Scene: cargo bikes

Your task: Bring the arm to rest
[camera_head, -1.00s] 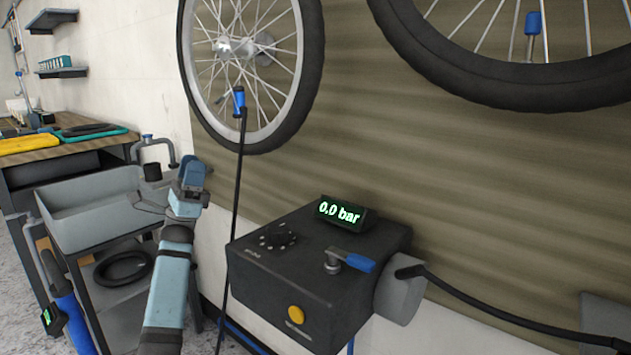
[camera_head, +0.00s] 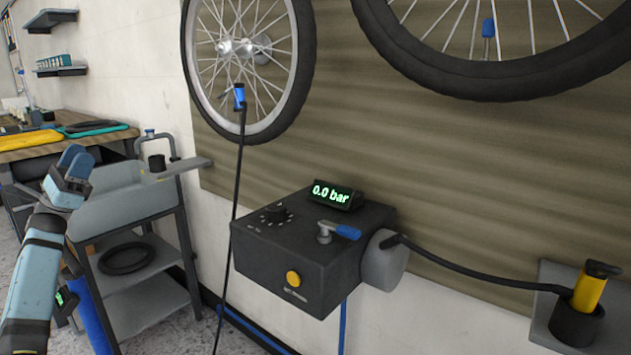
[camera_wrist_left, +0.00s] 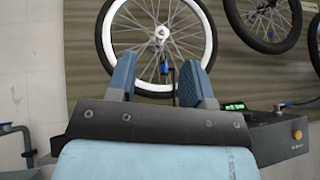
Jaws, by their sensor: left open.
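My left arm comes in from the left in the head view, and its blue-grey gripper (camera_head: 74,160) is raised in front of the grey cart. In the left wrist view the two fingers of the left gripper (camera_wrist_left: 156,82) stand apart with nothing between them. Behind them, at a distance, is the hanging wheel with a white rim (camera_wrist_left: 160,32). The gripper touches nothing that I can see. My right gripper is not in view.
A black pump box (camera_head: 300,255) reading 0.0 bar is mounted on the wall. A black hose with a blue head (camera_head: 239,97) hangs at the smaller wheel (camera_head: 296,70). A grey cart (camera_head: 150,205) and workbench (camera_head: 60,148) stand left. A yellow-handled tool (camera_head: 591,288) sits in a holder at right.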

